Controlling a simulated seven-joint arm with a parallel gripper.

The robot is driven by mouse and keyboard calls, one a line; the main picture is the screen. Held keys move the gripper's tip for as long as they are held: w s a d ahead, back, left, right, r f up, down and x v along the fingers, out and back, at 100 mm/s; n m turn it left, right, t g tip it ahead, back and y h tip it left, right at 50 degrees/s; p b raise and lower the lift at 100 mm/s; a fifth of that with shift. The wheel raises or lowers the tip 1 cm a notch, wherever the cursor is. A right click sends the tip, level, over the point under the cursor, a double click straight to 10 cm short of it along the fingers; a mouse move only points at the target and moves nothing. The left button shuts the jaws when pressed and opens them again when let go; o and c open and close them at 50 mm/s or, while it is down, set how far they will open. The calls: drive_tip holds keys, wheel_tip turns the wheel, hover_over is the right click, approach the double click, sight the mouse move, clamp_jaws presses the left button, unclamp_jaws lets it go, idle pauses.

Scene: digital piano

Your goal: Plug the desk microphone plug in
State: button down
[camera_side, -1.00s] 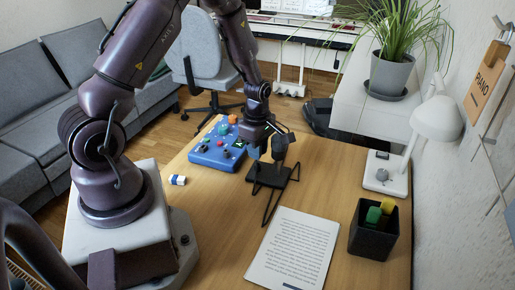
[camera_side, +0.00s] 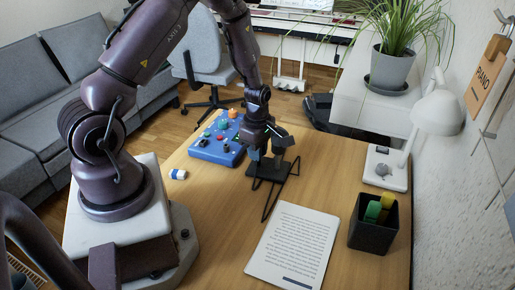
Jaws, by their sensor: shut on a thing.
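My gripper (camera_side: 265,158) points down just right of the blue box, close above a flat black base (camera_side: 284,168) on the desk. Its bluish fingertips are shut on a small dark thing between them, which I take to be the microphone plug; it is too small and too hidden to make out. Dark parts of the desk microphone seem to stand right behind the gripper, but they blend with it. I cannot make out a socket.
A blue box (camera_side: 204,152) with coloured knobs stands left of the gripper. A printed sheet (camera_side: 292,246), a black pen cup (camera_side: 371,238) and a white lamp (camera_side: 437,113) are to the right. The desk's front left is clear.

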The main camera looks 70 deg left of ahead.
drive_tip(key=shift+f, duration=0.25)
drive_tip(key=c, duration=1)
unclamp_jaws()
drive_tip(key=shift+c, duration=0.2)
wheel_tip(320, 180, up, 13)
